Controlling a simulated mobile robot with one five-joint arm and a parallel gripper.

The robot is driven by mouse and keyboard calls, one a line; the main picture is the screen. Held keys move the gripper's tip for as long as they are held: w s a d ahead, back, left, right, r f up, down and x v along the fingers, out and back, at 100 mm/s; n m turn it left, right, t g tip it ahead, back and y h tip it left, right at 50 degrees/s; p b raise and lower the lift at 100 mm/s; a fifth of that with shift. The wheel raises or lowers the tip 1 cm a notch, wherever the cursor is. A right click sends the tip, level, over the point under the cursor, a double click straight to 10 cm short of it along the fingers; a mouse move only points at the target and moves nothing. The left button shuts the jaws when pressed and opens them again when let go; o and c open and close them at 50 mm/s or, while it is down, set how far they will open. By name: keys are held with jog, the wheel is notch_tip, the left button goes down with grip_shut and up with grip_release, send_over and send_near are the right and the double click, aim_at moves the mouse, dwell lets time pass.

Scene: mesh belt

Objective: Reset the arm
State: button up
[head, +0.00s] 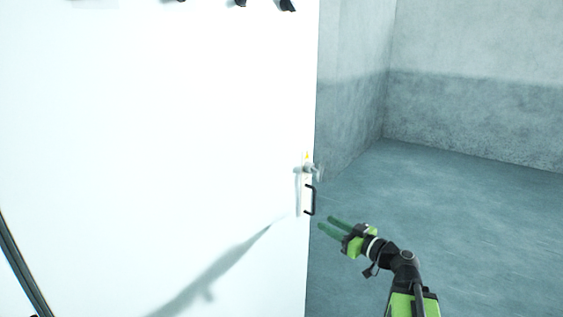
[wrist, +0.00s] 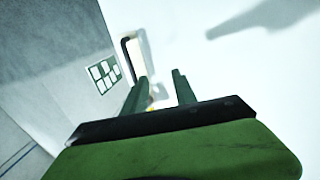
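My gripper (head: 328,226) is in the lower right of the head view, at the end of my green and black arm. Its two green fingers point left toward the edge of a white panel. The fingers are apart with nothing between them; they also show apart in the wrist view (wrist: 162,88). A black handle (head: 311,200) is on the panel's right edge, a little above and left of the fingertips. The gripper appears clear of it. In the wrist view the dark handle (wrist: 129,58) shows beyond the fingers, to the left.
The large white panel (head: 150,130) fills the left of the head view. A grey lever or latch (head: 308,170) sits above the handle. Open grey floor (head: 470,220) and walls lie to the right. A small sign with several panes (wrist: 103,74) shows in the wrist view.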

jog(key=s+a+f+n+g, duration=0.2)
jog(key=a+f+n+g, duration=0.3)
jog(key=a, duration=0.6)
jog(key=s+a+f+m+g+h, duration=0.25)
jog(key=s+a+f+g, duration=0.2)
jog(key=f, duration=0.65)
jog(key=s+d+f+m+g+h, duration=0.4)
jog(key=s+d+f+m+h, duration=0.3)
jog(key=s+d+m+h, duration=0.2)
jog(key=d+m, duration=0.1)
jog(key=d, duration=0.1)
jog(key=shift+d+f, duration=0.35)
jog(key=shift+d, duration=0.05)
jog(key=shift+w+g, duration=0.1)
jog(key=shift+g, duration=0.15)
